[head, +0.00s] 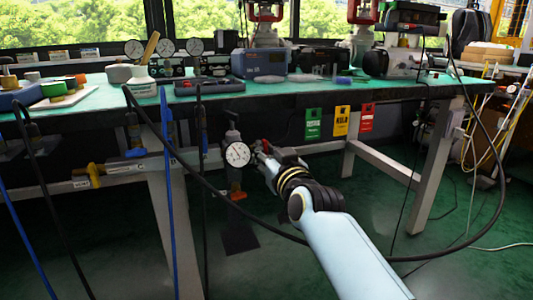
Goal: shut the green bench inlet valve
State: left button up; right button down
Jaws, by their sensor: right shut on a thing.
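My right gripper (265,150) reaches in from the lower right to just below the bench's front edge. It is shut on a small part at the right side of a round white dial gauge (237,155). No green handle shows clearly. My left gripper is not in view.
The green-topped bench (225,97) carries gauges, a blue box (260,63) and a white tub (142,86). Green (313,123), yellow (342,121) and red (367,117) tags hang from its edge. A yellow handle (95,172) is at left. A black hose loops behind my right arm.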

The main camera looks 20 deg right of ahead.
jog(key=shift+s+f, duration=0.1)
jog(key=shift+f, duration=0.2)
jog(key=c, duration=1.5)
grip_release()
jog(key=shift+c, duration=0.2)
jog(key=shift+o, duration=0.7)
jog(key=shift+r, duration=0.2)
jog(key=s, duration=0.8)
jog(key=shift+d, duration=0.2)
